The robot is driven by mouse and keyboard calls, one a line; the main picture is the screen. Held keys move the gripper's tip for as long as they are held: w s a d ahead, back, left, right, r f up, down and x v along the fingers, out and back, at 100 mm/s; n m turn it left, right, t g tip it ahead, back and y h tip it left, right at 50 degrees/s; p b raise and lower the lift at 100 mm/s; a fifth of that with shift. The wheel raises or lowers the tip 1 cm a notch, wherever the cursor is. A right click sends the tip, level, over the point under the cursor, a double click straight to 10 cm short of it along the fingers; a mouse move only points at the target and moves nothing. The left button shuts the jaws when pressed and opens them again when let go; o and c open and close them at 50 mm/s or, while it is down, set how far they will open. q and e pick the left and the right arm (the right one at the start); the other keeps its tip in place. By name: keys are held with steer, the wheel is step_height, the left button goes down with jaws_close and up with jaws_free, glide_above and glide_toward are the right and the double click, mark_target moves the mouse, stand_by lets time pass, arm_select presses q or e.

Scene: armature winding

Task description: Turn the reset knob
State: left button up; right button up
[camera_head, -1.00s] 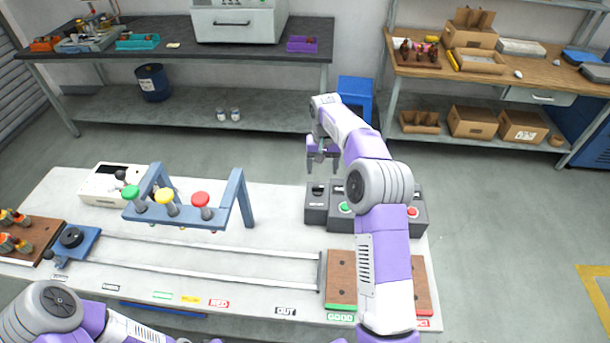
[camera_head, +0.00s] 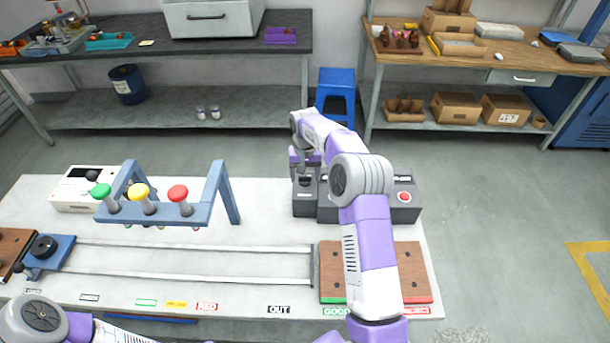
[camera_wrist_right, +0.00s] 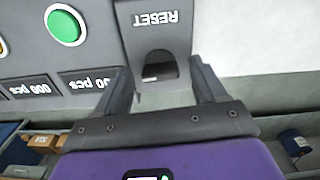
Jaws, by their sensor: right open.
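The dark box with the RESET label (camera_wrist_right: 157,18) shows in the right wrist view, its text upside down. A dark arched piece (camera_wrist_right: 158,68), apparently the reset knob, sits just below the label. My right gripper (camera_wrist_right: 163,88) is open, with one finger on each side of the arched piece. I cannot tell if the fingers touch it. In the head view my right gripper (camera_head: 304,175) is low over the left end of the control boxes (camera_head: 306,208), and hides the knob. My left arm shows at the lower left, but its gripper is out of view.
A green button (camera_wrist_right: 65,25) and counter labels sit beside the RESET box. A blue frame (camera_head: 190,212) with green, yellow and red knobs stands at left on the white table (camera_head: 200,295). Rails run along the table's middle; wooden boards (camera_head: 345,275) lie at front right.

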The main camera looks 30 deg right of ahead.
steer(key=c, duration=1.1)
steer(key=shift+o, duration=0.2)
steer(key=shift+n, duration=0.3)
steer(key=shift+r+n+p, duration=0.1)
steer(key=shift+n+p, duration=1.05)
steer(key=shift+n, duration=0.05)
steer(key=n+p, duration=0.2)
steer(key=n, duration=0.2)
steer(key=shift+n, duration=0.3)
steer(key=n+p, duration=0.1)
steer(key=n, duration=0.3)
steer(key=shift+n, duration=0.3)
steer(key=n+p, duration=0.1)
steer(key=n, duration=0.3)
steer(key=shift+w+n, duration=0.1)
steer(key=shift+n, duration=0.3)
